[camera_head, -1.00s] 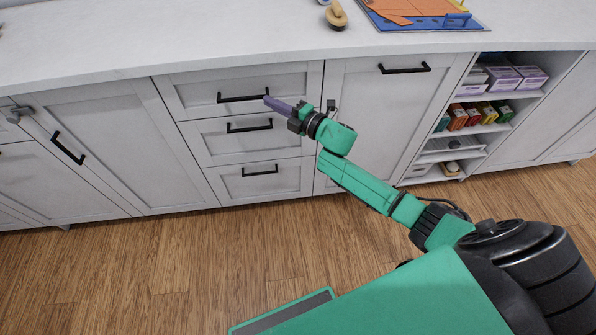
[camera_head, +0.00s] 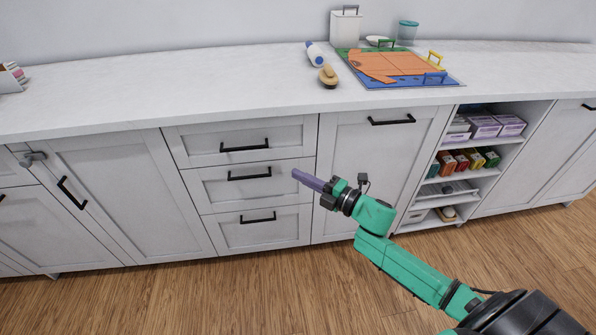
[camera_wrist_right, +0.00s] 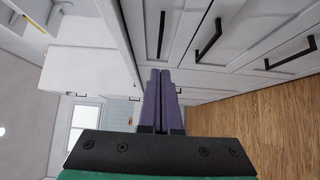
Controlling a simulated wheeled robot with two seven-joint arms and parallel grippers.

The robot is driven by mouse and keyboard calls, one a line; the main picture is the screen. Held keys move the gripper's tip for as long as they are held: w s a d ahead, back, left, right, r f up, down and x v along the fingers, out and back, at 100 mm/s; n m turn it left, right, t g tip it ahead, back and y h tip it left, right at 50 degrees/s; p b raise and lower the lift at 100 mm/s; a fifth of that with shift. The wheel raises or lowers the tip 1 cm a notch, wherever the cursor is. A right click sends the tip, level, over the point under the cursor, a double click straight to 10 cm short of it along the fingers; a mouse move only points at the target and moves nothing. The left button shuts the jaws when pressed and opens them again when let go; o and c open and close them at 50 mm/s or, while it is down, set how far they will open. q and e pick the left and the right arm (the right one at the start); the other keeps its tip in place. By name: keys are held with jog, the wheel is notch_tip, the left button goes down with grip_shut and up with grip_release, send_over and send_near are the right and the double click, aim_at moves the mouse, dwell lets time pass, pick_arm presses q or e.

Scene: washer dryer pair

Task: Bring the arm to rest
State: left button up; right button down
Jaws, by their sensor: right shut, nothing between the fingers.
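My right gripper (camera_head: 308,181) is in front of the cabinets, its purple fingers closed together and empty. It points left, near the right edge of the drawer stack (camera_head: 215,187). In the right wrist view the two purple fingers (camera_wrist_right: 160,95) lie side by side with nothing between them. My green right arm (camera_head: 400,265) comes in from the lower right, bent at the elbow and below counter height. My left gripper is not in view.
The white counter (camera_head: 200,95) runs across the back. On it are a brush (camera_head: 328,76), a bottle (camera_head: 316,54) and a colourful mat (camera_head: 400,66). An open shelf (camera_head: 470,160) with boxes stands at the right. The wood floor (camera_head: 200,300) in front is clear.

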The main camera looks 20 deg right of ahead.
jog(key=s+d+f+m+g+h+p, duration=0.2)
jog(key=s+d+f+m+h, duration=0.15)
jog(key=f, duration=0.45)
jog(key=s+d+f+m+g+h+p, duration=0.1)
jog(key=s+d+f+m+h+p, duration=0.15)
jog(key=d+f+m, duration=0.4)
jog(key=s+d+f+m+g+h+p, duration=0.1)
jog(key=s+f+m+g+h+p, duration=0.2)
jog(key=f, duration=0.7)
jog(key=s+a+f+m+g+p, duration=0.1)
jog(key=s+f, duration=0.4)
jog(key=s, duration=0.6)
jog(key=s+a+f+m+g+p, duration=0.1)
jog(key=s+a+f+m+g, duration=0.2)
jog(key=s, duration=0.8)
jog(key=s+a+f+m+g+p, duration=0.1)
jog(key=s+f+m+g, duration=0.3)
jog(key=s, duration=0.7)
notch_tip(320, 180, down, 3)
jog(key=shift+a+r+m+p, duration=0.15)
jog(key=shift+a+m+p, duration=0.2)
jog(key=shift+a, duration=0.45)
jog(key=shift+s, duration=0.1)
